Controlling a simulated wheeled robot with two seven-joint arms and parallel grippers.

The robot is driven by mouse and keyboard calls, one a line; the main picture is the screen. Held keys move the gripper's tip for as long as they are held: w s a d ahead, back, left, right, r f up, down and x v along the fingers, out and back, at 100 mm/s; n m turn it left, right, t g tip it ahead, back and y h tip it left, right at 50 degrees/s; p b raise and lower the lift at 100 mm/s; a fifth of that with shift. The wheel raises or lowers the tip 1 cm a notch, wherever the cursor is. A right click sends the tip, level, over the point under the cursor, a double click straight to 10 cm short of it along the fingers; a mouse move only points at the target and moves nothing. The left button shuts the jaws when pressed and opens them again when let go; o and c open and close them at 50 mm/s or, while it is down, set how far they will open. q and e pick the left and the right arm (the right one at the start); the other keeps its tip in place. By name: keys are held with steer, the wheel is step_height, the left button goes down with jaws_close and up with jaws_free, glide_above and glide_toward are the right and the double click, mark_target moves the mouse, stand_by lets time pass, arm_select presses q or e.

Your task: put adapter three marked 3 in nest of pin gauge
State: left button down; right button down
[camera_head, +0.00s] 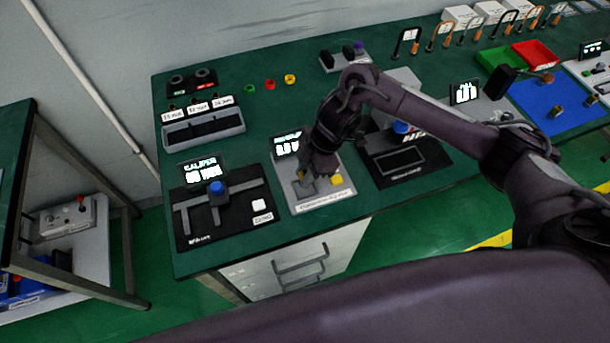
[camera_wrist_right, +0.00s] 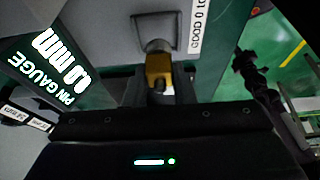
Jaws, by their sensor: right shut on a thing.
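The pin gauge is a light grey station (camera_head: 327,199) with a dark display (camera_head: 287,145). In the right wrist view its display (camera_wrist_right: 50,65) reads 0.0 mm upside down. My right gripper (camera_head: 309,178) is low over the grey station. In the right wrist view the gripper (camera_wrist_right: 160,84) is shut on a small brass-coloured adapter (camera_wrist_right: 158,68).
A black caliper station (camera_head: 225,205) stands left of the pin gauge, and another black station (camera_head: 408,160) stands right. A yellow button (camera_head: 337,180) is close beside my gripper. A grey slotted rack (camera_head: 203,128) and small coloured rings (camera_head: 290,79) are farther back.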

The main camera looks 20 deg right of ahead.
steer(key=shift+f, duration=1.2)
steer(key=shift+f, duration=0.1)
steer(key=c, duration=1.2)
jaws_free()
